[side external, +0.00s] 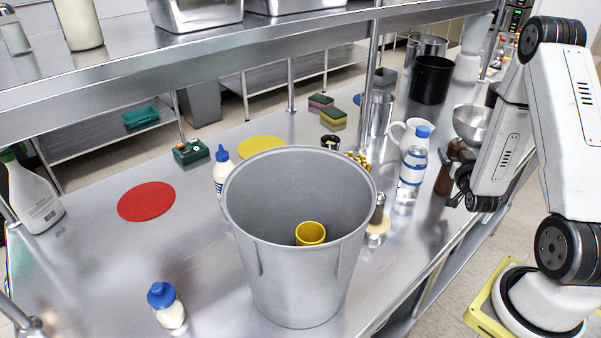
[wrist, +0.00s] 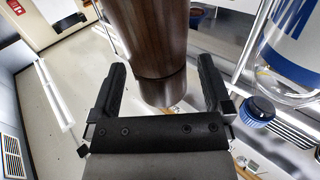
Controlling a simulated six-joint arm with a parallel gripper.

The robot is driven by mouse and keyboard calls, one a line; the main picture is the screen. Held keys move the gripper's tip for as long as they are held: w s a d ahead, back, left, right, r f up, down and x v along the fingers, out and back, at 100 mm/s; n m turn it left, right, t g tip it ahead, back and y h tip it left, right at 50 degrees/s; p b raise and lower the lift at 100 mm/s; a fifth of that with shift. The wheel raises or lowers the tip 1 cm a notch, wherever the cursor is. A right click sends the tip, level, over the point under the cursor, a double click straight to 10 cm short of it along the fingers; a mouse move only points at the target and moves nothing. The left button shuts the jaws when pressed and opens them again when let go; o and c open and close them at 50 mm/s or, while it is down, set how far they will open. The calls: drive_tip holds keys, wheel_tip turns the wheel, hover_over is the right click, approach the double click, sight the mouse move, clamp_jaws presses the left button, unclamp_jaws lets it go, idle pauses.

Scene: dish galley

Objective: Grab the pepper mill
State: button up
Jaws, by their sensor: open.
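The pepper mill is a dark brown wooden piece standing on the steel counter at the right in the side view (side external: 443,182), close to the front edge. It fills the top middle of the wrist view (wrist: 155,40). My gripper (wrist: 162,66) is open, with one black finger on each side of the mill's narrower end. Gaps show between the fingers and the wood, so nothing is gripped. In the side view my gripper is mostly hidden by my wrist beside the mill.
A water bottle with a blue cap (side external: 411,172) stands just left of the mill, with a white pitcher (side external: 398,134) behind it. A metal bowl (side external: 470,122) is behind the mill. A large grey bin (side external: 290,275) with a yellow cup (side external: 310,233) inside stands at the centre.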

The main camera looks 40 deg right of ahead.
drive_tip(key=shift+w+d, duration=0.35)
drive_tip(key=shift+c, duration=0.2)
clamp_jaws()
